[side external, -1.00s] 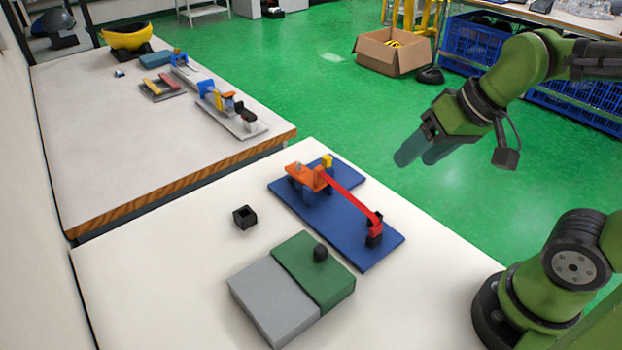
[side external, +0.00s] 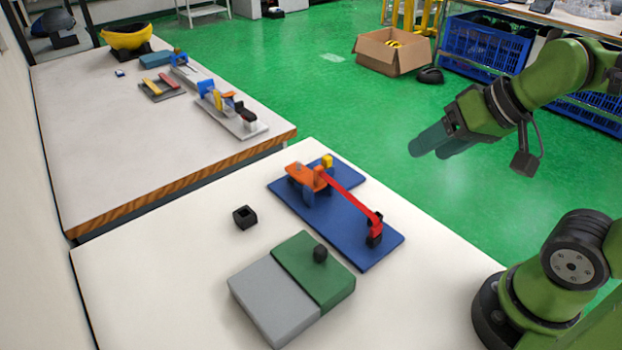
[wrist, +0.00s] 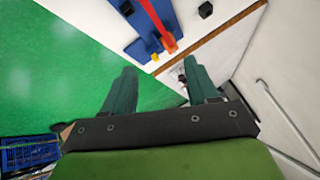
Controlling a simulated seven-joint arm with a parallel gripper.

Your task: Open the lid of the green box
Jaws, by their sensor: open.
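The box (side external: 273,299) sits on the near white table, with a grey half on the left and a green lid (side external: 308,265) on the right. The green lid lies flat and closed, with a black knob (side external: 320,254) on top. My gripper (side external: 427,150) is up in the air, to the right of and above the box, over the green floor in the picture. In the wrist view my gripper (wrist: 160,82) is open, with two teal fingers apart and nothing between them. The box does not show in the wrist view.
A blue board (side external: 345,225) with an orange block, a red bar and a yellow piece lies just behind the box. A small black cup (side external: 244,217) stands to its left. The table's front left is clear. A second table (side external: 110,180) holds several parts.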

